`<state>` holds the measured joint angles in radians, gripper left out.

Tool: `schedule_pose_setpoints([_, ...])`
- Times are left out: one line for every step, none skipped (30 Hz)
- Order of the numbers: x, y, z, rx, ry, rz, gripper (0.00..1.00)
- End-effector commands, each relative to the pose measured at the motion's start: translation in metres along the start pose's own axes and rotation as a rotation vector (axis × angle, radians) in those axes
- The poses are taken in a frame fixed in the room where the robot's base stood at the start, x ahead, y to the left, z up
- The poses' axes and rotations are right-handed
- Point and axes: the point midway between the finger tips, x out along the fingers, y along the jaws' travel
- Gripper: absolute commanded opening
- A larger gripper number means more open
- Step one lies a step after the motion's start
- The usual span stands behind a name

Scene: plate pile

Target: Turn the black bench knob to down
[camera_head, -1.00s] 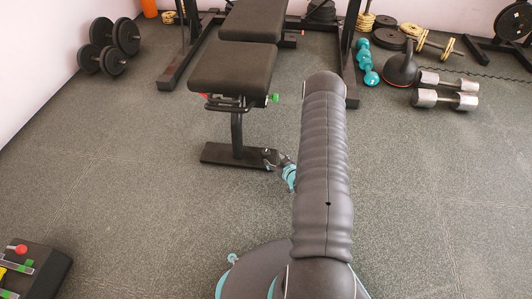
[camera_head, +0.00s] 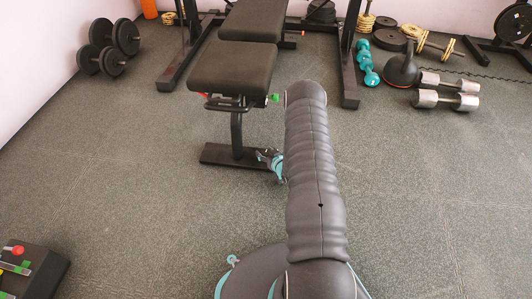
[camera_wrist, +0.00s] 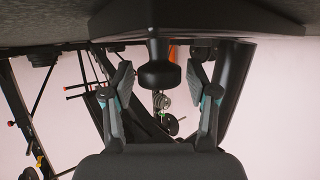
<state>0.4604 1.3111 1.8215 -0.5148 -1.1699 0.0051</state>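The bench (camera_head: 232,66) stands upright in the head view, with a padded seat on a dark post and foot. In the wrist view, a black knob (camera_wrist: 158,74) on a short stem shows just below a dark surface. My gripper (camera_wrist: 161,80) is open, with one finger on each side of the knob and a visible gap to each. I cannot tell how deep the knob lies between the fingertips. In the head view, my gripper (camera_head: 262,155) is low beside the bench post. The black knob cannot be made out there.
A green knob (camera_head: 273,98) sits at the bench's right side. Rack uprights (camera_head: 348,60) stand behind it. Dumbbells (camera_head: 447,101) and a kettlebell (camera_head: 401,70) lie at right, black dumbbells (camera_head: 108,60) at far left.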

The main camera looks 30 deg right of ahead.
Motion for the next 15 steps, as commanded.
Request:
schedule_pose_setpoints([-0.0001,0.0001,-0.0001,0.0,0.0,0.0,0.38])
schedule_pose_setpoints([-0.0001,0.0001,0.0,0.0,0.0,0.0,0.31])
schedule_pose_setpoints([-0.0001,0.0001,-0.0001,0.0,0.0,0.0,0.21])
schedule_pose_setpoints([-0.0001,0.0001,-0.0001,0.0,0.0,0.0,0.13])
schedule_pose_setpoints([-0.0002,0.0001,-0.0001,0.0,0.0,0.0,0.06])
schedule_pose_setpoints([-0.0002,0.0001,-0.0001,0.0,0.0,0.0,0.05])
schedule_pose_setpoints([-0.0002,0.0001,-0.0001,0.0,0.0,0.0,0.05])
schedule_pose_setpoints([-0.0002,0.0001,-0.0001,0.0,0.0,0.0,0.05])
schedule_pose_setpoints([-0.0002,0.0002,-0.0001,-0.001,0.0,-0.002,0.05])
schedule_pose_setpoints([-0.0002,0.0002,-0.0001,-0.002,0.0,-0.003,0.05])
schedule_pose_setpoints([-0.0002,0.0003,-0.0001,-0.003,0.0,-0.006,0.05])
schedule_pose_setpoints([-0.0003,0.0003,0.0,-0.005,0.0,-0.012,0.05])
schedule_pose_setpoints([-0.0004,0.0005,0.0,-0.008,0.0,-0.017,0.05])
schedule_pose_setpoints([-0.0004,0.0008,0.0001,-0.01,0.0,-0.023,0.05])
schedule_pose_setpoints([-0.0005,0.001,0.0002,-0.015,0.0,-0.035,0.05])
